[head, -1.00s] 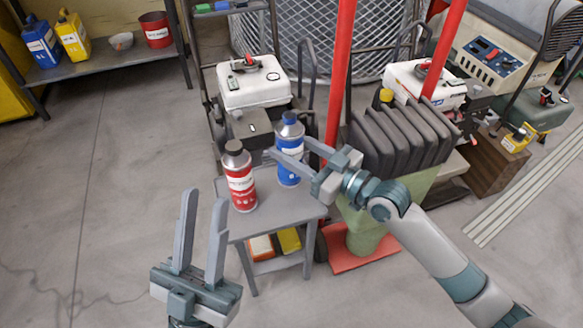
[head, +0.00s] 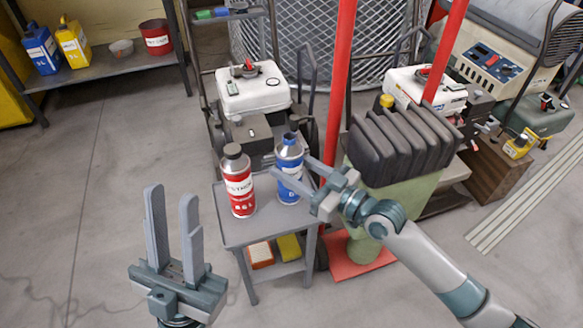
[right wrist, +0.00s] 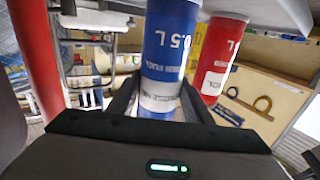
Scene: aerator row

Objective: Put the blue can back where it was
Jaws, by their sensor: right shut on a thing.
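The blue can (head: 289,170) is upright between the fingers of my right gripper (head: 288,166), which is shut on it. It is over the right part of the small grey side table (head: 262,229). I cannot tell whether its base touches the tabletop. In the right wrist view the blue can (right wrist: 170,50) fills the space between the fingers (right wrist: 161,101). The red can (head: 239,182) stands on the table just left of it, apart from it; it also shows in the right wrist view (right wrist: 221,55). My left gripper (head: 171,192) is open and empty, left of the table.
A shelf (head: 110,70) with bottles is at the back left. The floor at left is clear.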

